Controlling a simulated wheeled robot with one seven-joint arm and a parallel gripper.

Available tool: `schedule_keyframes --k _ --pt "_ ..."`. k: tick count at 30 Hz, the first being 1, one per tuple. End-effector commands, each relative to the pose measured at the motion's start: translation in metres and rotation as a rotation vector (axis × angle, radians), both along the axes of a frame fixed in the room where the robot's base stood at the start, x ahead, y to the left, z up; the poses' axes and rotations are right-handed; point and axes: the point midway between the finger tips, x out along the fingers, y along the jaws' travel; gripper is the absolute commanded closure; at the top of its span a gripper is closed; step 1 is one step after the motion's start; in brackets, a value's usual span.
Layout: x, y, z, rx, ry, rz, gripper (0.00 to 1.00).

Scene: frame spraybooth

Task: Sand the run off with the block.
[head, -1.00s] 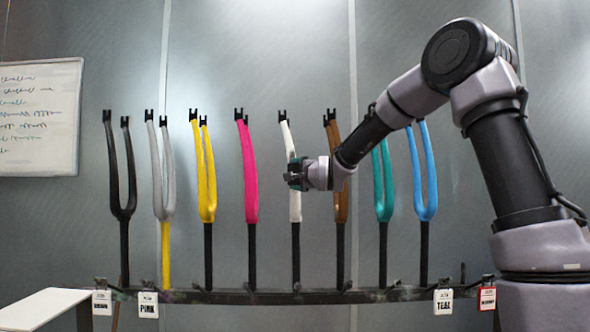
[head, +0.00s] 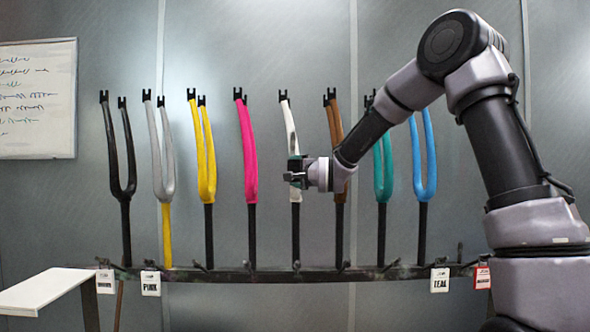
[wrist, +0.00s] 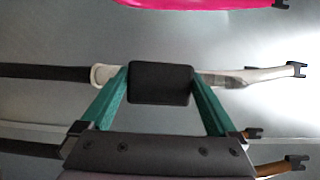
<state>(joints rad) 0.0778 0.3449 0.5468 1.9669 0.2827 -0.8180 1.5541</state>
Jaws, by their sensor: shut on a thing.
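My gripper (head: 294,172) is in front of the white fork in the head view. In the wrist view its two teal fingers (wrist: 158,95) are shut on a dark sanding block (wrist: 160,82). The block lies across the middle of the white fork (wrist: 240,77) and hides that part of it. I cannot tell whether the block touches the paint. The white fork (head: 290,128) stands upright on the rack in the head view. No run shows on its visible parts.
A pink fork (head: 247,155) stands left of the white one and a brown fork (head: 338,130) right of it. Other forks stand along the rack rail (head: 225,274), with hanging tags. A whiteboard (head: 38,100) and a pale table (head: 45,290) are at the left.

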Motion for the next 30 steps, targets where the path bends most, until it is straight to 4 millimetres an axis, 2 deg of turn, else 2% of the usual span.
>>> schedule_keyframes --k 6,21,30 --pt "-0.001 -0.003 -0.004 0.000 0.010 -0.005 0.50" --pt "-0.051 0.000 0.000 0.000 0.002 0.000 0.50" --pt "-0.060 -0.001 0.000 0.001 0.000 -0.001 0.50"
